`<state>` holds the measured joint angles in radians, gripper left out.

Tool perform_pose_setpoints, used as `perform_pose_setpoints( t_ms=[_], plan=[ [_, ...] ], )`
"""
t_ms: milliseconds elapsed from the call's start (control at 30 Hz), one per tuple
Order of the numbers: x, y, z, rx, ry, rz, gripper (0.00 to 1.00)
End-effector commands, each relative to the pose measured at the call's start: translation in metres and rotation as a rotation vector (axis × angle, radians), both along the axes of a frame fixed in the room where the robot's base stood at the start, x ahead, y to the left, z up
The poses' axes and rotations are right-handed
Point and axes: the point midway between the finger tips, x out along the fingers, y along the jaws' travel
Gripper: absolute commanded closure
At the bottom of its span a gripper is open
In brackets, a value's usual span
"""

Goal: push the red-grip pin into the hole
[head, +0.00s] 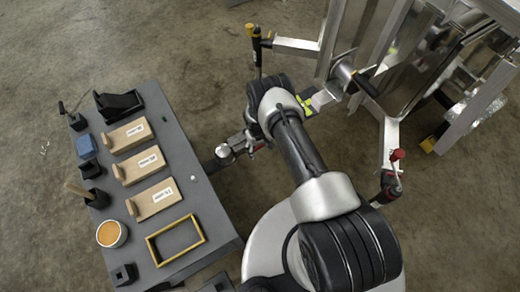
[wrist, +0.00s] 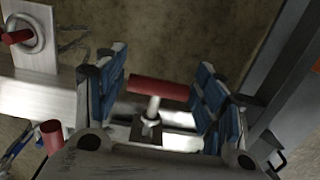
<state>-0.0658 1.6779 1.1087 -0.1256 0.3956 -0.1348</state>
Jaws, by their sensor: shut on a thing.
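In the wrist view, the pin's red grip (wrist: 158,87) lies crosswise between the two blue-padded fingers of my gripper (wrist: 160,94), with a finger at each end of it. My gripper is shut on it. The pin's pale metal shaft (wrist: 152,109) shows below the grip and runs down to a small dark bracket (wrist: 148,131) on an aluminium beam (wrist: 178,117). The hole itself is hidden, and I cannot tell how deep the shaft sits. In the head view, my arm covers most of this spot, and the held pin cannot be made out.
Another red piece with a metal ring (wrist: 18,37) and a red cylinder (wrist: 51,135) show at the wrist view's left. In the head view, the trailer frame (head: 333,40) stands at upper right. A grey table (head: 205,225) with wooden blocks stands left. Bare floor lies at upper left.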

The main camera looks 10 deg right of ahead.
Motion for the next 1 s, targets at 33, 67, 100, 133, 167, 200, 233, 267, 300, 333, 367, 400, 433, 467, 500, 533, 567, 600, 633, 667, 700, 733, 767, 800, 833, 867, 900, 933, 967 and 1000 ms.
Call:
perform_pose_setpoints(
  t_ms=[33,67,100,133,167,200,233,267,300,333,367,400,433,467,500,533,567,600,633,667,700,733,767,800,833,867,900,933,967,1000],
  plan=[
    [0.002,0.001,0.0,0.001,-0.002,0.0,0.65],
    [0.003,0.001,0.0,0.001,-0.002,0.0,0.65],
    [0.003,0.001,0.0,0.0,-0.001,0.0,0.65],
    [0.004,0.001,0.0,0.0,-0.001,0.0,0.65],
    [0.005,0.002,0.0,0.0,0.0,0.0,0.65],
    [0.005,0.002,0.0,0.0,0.0,0.0,0.65],
    [0.006,0.002,0.0,0.0,0.0,0.0,0.65],
    [0.007,0.002,0.0,0.0,0.0,0.0,0.65],
    [0.008,0.003,0.0,0.0,0.0,-0.001,0.65],
    [0.008,0.003,0.0,0.0,0.0,-0.001,0.65],
    [0.009,0.003,0.0,0.0,0.0,-0.001,0.65],
    [0.01,0.003,0.0,0.0,-0.001,-0.001,0.65],
    [0.011,0.004,0.0,0.0,-0.001,-0.001,0.65],
    [0.012,0.004,0.0,0.0,-0.001,-0.001,0.65],
    [0.013,0.004,0.0,0.0,-0.001,-0.001,0.65],
    [0.013,0.004,0.0,0.0,0.0,-0.001,0.65],
    [0.014,0.005,0.0,0.0,0.0,-0.001,0.65],
    [0.015,0.005,0.0,0.0,0.0,-0.001,0.65],
    [0.016,0.005,0.0,0.0,-0.001,-0.001,0.65],
    [0.017,0.006,0.0,0.0,-0.001,-0.001,0.65],
    [0.018,0.006,0.0,0.001,-0.002,-0.001,0.65],
    [0.018,0.006,0.0,0.001,-0.002,-0.001,0.65],
    [0.019,0.006,0.0,0.0,-0.001,-0.001,0.65],
    [0.019,0.007,0.0,0.0,-0.001,-0.001,0.65],
    [0.02,0.007,0.0,0.0,0.0,-0.001,0.65],
    [0.02,0.007,0.0,0.001,0.0,-0.001,0.35],
    [0.02,0.007,0.0,0.001,0.0,-0.001,0.32],
    [0.02,0.007,0.0,0.001,0.0,-0.001,0.3],
    [0.02,0.007,0.0,0.001,0.0,-0.001,0.28],
    [0.02,0.007,0.0,0.001,0.0,-0.001,0.26]
  ],
)
